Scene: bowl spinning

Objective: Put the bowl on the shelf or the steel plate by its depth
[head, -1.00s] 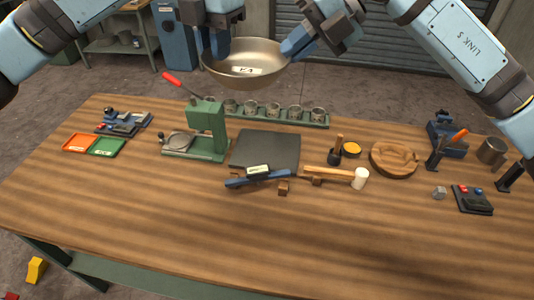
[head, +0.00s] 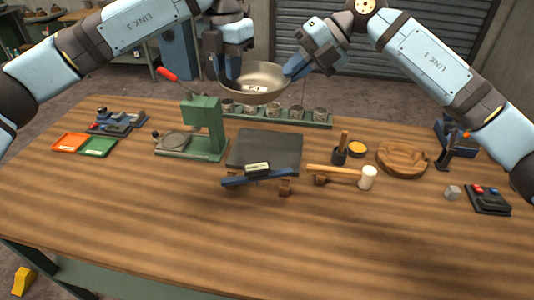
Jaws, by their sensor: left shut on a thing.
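The bowl (head: 262,76) is a round brownish metal bowl with a small white label (head: 254,89) on its side. It is held in the air above the back of the workbench, slightly tilted. My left gripper (head: 232,76) is shut on its left rim. My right gripper (head: 294,70) is at the bowl's right rim, seemingly touching it; its fingers are seen edge-on, so its opening is unclear. A dark grey square plate (head: 265,146) lies flat on the bench below the bowl. I cannot tell which thing is the shelf.
A green rack of several small cups (head: 318,123) stands behind the plate. A green press with a red lever (head: 205,120) is left. The front of the bench (head: 260,230) is clear.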

